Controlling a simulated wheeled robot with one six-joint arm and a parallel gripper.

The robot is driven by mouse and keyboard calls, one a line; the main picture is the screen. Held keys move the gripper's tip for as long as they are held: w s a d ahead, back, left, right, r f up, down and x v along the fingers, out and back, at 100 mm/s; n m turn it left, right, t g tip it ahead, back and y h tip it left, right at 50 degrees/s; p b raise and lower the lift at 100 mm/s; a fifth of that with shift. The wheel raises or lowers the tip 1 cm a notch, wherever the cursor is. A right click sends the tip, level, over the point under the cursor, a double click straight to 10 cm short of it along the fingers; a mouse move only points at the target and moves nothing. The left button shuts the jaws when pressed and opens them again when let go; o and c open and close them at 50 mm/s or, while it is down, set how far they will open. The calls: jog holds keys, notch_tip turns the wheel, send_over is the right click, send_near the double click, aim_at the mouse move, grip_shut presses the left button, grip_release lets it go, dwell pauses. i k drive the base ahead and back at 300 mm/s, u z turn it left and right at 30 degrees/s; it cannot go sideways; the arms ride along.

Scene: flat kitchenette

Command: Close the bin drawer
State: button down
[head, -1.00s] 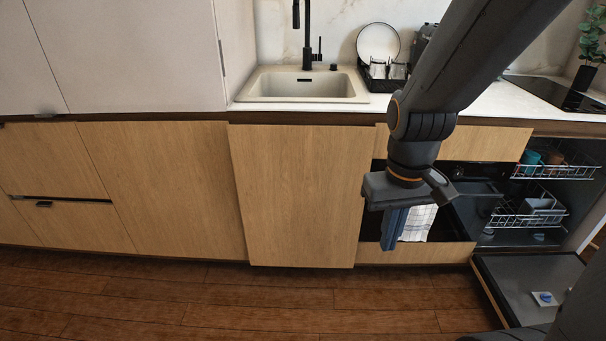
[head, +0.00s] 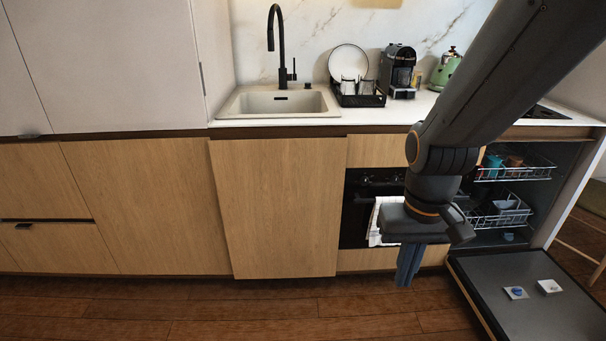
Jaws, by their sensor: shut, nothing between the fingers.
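A plain wooden front panel (head: 276,208) below the sink appears to be the bin drawer's front. It lies almost in line with the fronts beside it; I cannot tell whether a small gap remains. No bin or drawer inside shows. My gripper (head: 407,266) points down with its blue-grey fingers together and empty. It hangs to the right of the panel, in front of the oven area, apart from the panel in the picture.
The open dishwasher has its door (head: 530,290) lowered at the right, with small items on it and racks (head: 500,215) inside. A towel (head: 383,222) hangs on the oven (head: 357,205). The wooden floor (head: 250,310) before the panel is clear.

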aim_at(282, 199)
jog(key=u, duration=0.1)
jog(key=i, duration=0.85)
jog(key=u, duration=0.5)
